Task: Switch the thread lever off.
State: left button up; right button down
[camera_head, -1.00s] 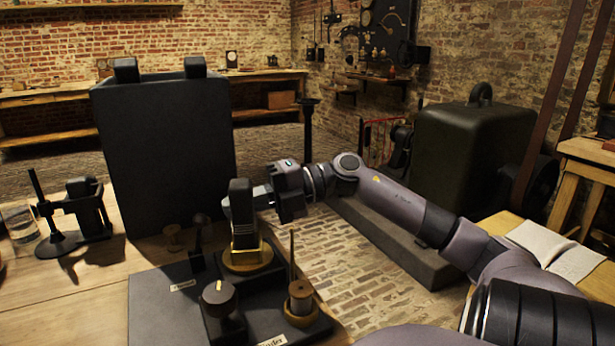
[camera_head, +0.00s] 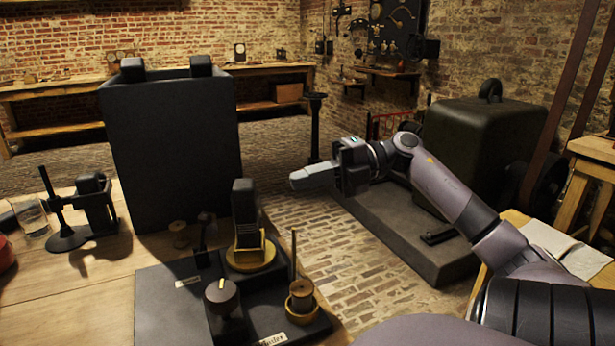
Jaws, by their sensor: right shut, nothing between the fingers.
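A dark panel (camera_head: 160,310) lies on the wooden bench, with a small pale label (camera_head: 187,282) too blurred to read surely. Behind that label stands a small dark lever (camera_head: 203,240), probably the thread lever; its exact setting is hard to tell. Right of it, a tall black block with a grey face (camera_head: 246,215) stands on a round brass base. My right gripper (camera_head: 296,181) is shut and empty, in the air to the right of this block and apart from it. My left gripper is not in view.
A box with a round knob (camera_head: 221,292) and a spool with an upright rod (camera_head: 300,295) stand on the panel. A large dark tank (camera_head: 170,150) rises behind. A small stand (camera_head: 85,210) and a glass (camera_head: 32,220) are at left.

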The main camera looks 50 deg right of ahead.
dwell(0.3)
jog(key=w+n+g+p, duration=0.1)
jog(key=p, duration=0.2)
jog(key=w+d+g+p, duration=0.1)
jog(key=w+g+p, duration=0.1)
jog(key=p, duration=0.1)
jog(key=w+d+n+g+p, duration=0.1)
jog(key=p, duration=0.2)
jog(key=shift+w+d+n+y, duration=0.15)
jog(key=shift+d+n+y, duration=0.15)
jog(key=shift+y, duration=0.1)
jog(key=shift+a, duration=0.1)
dwell(0.3)
jog(key=p, duration=0.2)
send_near(202, 234)
jog(key=w+a+r, duration=0.2)
jog(key=a, duration=0.1)
jog(key=shift+a+f, duration=0.4)
jog(key=shift+a, duration=0.2)
